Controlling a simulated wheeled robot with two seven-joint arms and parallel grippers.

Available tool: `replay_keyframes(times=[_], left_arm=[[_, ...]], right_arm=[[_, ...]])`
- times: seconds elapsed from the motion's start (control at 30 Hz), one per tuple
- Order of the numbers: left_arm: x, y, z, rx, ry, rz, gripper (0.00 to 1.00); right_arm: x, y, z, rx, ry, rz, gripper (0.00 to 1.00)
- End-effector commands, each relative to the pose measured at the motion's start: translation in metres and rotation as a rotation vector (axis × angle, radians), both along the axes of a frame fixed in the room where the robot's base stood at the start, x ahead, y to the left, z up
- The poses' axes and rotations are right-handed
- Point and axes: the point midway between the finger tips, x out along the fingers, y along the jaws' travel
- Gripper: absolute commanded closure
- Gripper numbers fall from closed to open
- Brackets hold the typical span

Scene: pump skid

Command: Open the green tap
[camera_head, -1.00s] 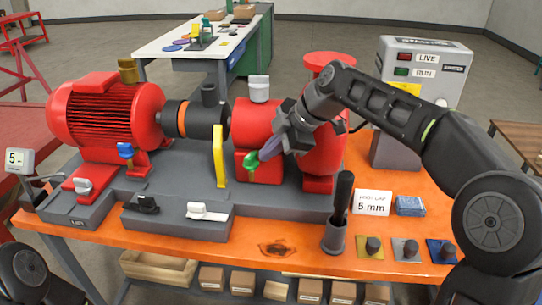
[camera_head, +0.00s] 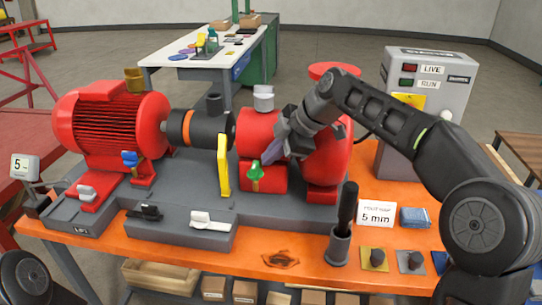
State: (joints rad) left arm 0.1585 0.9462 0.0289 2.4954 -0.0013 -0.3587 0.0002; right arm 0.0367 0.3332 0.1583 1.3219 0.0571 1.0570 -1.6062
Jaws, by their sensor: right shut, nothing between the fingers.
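The green tap (camera_head: 255,170) sits on the front of the red block at the base of the red pump (camera_head: 325,160). Its handle stands roughly upright, with a yellow part just below it. My right gripper (camera_head: 268,158) reaches in from the right in front of the pump. Its fingers are shut and empty, pointing left and down, with the tips close beside the upper right of the green handle. I cannot tell whether they touch it. Only a dark part of my left arm shows at the lower left corner; its gripper is out of view.
A yellow lever (camera_head: 223,165) stands just left of the tap. A dark tool in a cup (camera_head: 338,247) stands at the front right.

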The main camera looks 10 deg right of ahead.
Motion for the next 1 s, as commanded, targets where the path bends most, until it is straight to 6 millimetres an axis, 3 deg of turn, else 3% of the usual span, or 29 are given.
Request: replay_keyframes(times=[0.47,1.0], left_arm=[[0.000,0.000,0.000,0.000,0.000,0.000,0.64],[0.000,0.000,-0.001,0.000,0.000,0.000,0.64]], right_arm=[[-0.001,-0.002,0.003,0.000,-0.001,0.000,1.00],[-0.029,-0.033,0.059,0.000,-0.001,0.000,1.00]])
